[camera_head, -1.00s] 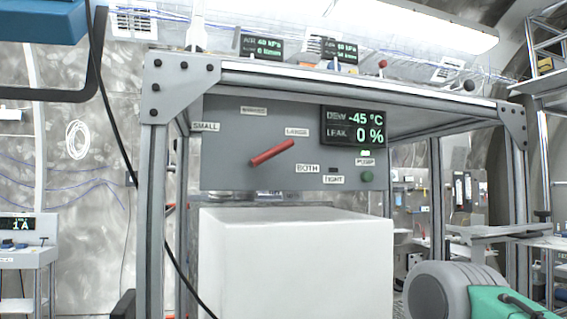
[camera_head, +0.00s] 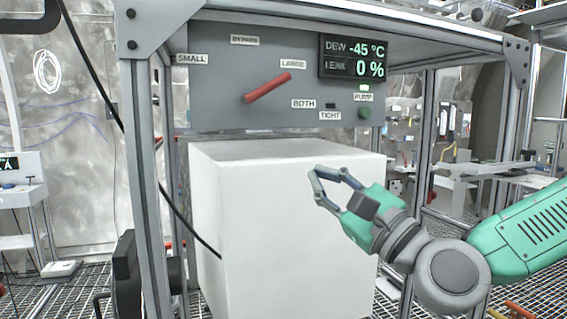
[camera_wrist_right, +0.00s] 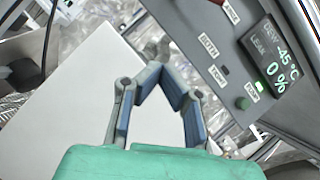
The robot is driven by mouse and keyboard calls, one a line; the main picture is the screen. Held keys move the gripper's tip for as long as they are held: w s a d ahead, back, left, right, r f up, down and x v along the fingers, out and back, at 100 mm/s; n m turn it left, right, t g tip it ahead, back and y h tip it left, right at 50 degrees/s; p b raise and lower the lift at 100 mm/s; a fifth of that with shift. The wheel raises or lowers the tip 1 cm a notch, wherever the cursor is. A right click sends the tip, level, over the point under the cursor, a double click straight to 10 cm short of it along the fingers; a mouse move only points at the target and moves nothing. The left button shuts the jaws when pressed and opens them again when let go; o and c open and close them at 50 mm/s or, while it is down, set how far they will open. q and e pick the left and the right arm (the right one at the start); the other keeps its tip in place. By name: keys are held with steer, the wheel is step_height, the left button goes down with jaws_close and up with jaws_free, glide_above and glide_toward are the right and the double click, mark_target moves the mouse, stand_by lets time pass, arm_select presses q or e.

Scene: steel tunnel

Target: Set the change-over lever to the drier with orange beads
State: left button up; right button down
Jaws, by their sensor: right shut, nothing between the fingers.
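The change-over lever is a red bar (camera_head: 267,88) on the grey panel (camera_head: 215,100) under the frame's top. It slants, with its upper right end towards the LARGE label (camera_head: 293,64). Other labels read SMALL (camera_head: 191,59), BYPASS (camera_head: 244,40) and BOTH (camera_head: 303,104). I see no orange beads or drier vessels. My right gripper (camera_head: 313,174) is in front of the white box, below and right of the lever, clear of the panel. In the wrist view its fingertips (camera_wrist_right: 156,70) meet with nothing between them. My left gripper is not in view.
The white box (camera_head: 260,215) stands below the panel. Grey frame posts (camera_head: 148,190) flank it. A display (camera_head: 354,57) reads DEW -45 °C, LEAK 0 %. A green button (camera_head: 364,113) sits below the PUMP label. A black cable (camera_head: 180,212) hangs at the left. Space before the lever is clear.

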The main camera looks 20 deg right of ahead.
mark_target(265, 89)
step_height(265, 89, up, 4)
steer(key=d+m+t, duration=0.2)
steer(key=d, duration=0.1)
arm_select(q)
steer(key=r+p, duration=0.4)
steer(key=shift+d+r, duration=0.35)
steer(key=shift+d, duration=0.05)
arm_select(e)
steer(key=x, duration=0.4)
steer(key=s+a+r+x, duration=0.1)
steer(key=x, duration=0.3)
steer(key=r+x, duration=0.1)
steer(key=x, duration=0.3)
steer(key=shift+s+a, duration=0.2)
steer(key=shift+a, duration=0.2)
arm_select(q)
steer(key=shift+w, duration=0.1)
arm_select(e)
steer(key=shift+a, duration=0.1)
